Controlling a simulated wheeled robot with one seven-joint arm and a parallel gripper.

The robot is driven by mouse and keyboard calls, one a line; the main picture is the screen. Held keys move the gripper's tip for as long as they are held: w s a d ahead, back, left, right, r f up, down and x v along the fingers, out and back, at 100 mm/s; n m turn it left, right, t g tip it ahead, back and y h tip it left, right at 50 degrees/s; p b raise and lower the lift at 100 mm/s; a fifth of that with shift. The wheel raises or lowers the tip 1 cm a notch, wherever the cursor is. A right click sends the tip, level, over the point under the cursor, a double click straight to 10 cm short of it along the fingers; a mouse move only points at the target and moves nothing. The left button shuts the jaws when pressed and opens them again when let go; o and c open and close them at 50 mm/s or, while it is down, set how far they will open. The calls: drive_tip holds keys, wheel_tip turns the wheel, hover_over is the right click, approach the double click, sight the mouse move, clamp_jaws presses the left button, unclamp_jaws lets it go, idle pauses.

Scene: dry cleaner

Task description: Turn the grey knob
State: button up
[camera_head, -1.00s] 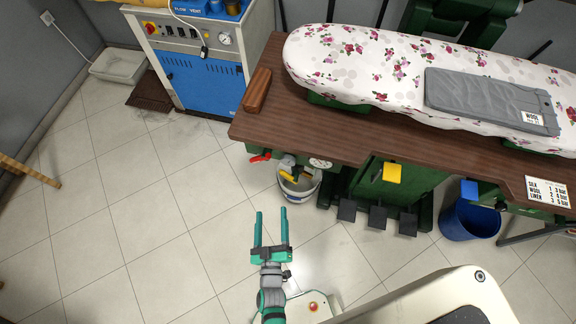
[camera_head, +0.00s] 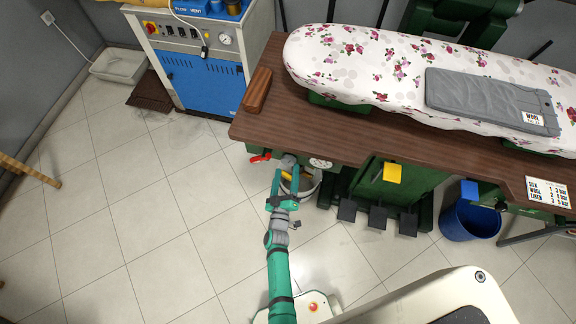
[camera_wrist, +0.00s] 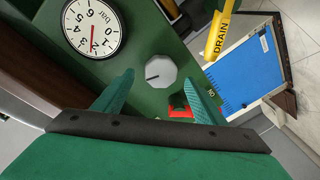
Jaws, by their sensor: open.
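The grey knob (camera_wrist: 160,71) is a faceted dial with a dark pointer line on a green panel in the wrist view. In the head view the grey knob (camera_head: 289,160) shows small under the table's front edge. My gripper (camera_head: 287,170) is open just in front of it, pointing at the panel. In the wrist view my gripper's fingers (camera_wrist: 158,76) stand to either side, below the knob in the picture, with a visible gap on each side. I cannot tell how far the tips are from the panel.
A bar gauge (camera_wrist: 92,28) sits left of the knob. A yellow lever marked DRAIN (camera_wrist: 218,35) is to the right. A red lever (camera_wrist: 178,105) is partly behind the right finger. A bucket (camera_head: 313,187) stands below the panel.

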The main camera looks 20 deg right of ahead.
sight(288, 163)
drive_tip(key=shift+x, duration=1.75)
drive_tip(key=c, duration=1.1)
drive_tip(key=shift+o, duration=0.3)
drive_tip(key=shift+m, duration=0.3)
